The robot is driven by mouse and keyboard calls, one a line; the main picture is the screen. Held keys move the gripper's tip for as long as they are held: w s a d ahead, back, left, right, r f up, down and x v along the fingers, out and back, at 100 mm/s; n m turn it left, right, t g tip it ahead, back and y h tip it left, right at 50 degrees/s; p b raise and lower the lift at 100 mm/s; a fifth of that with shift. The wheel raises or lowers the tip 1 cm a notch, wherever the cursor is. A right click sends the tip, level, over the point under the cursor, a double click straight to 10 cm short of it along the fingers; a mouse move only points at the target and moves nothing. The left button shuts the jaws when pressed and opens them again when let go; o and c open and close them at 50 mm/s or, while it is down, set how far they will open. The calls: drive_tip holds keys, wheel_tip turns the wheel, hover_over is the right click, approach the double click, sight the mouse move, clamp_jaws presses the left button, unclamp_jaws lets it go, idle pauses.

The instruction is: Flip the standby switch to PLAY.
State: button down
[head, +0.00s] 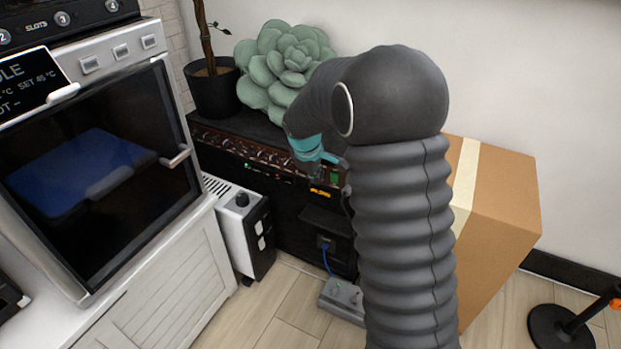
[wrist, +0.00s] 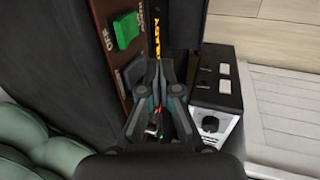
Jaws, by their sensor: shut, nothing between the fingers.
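The black amplifier (head: 262,170) stands against the wall, with a brown control panel along its upper front. A green lit switch (wrist: 125,30) marked OFF is on that panel in the wrist view; it also shows in the head view (head: 334,177). A dark rocker (wrist: 133,72), apparently the standby switch, is beside it, partly hidden by my gripper; its position and lettering cannot be read. My gripper (wrist: 160,72) is shut and empty, its tips close to the dark rocker. I cannot tell whether they touch. In the head view my gripper (head: 335,159) is in front of the panel.
A green succulent (head: 280,70) and a potted plant (head: 213,90) stand on the amplifier. A white and black box (head: 241,225) is at its left, a cardboard box (head: 500,205) at its right. A grey pedal (head: 342,298) lies on the floor in front.

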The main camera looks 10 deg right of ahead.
drive_tip(key=shift+w+d, duration=0.15)
drive_tip(key=shift+w, duration=0.05)
drive_tip(key=shift+w+d+f, duration=0.15)
drive_tip(key=shift+w, duration=0.05)
idle(0.4)
drive_tip(key=shift+r+p, duration=0.7)
drive_tip(key=shift+r, duration=0.15)
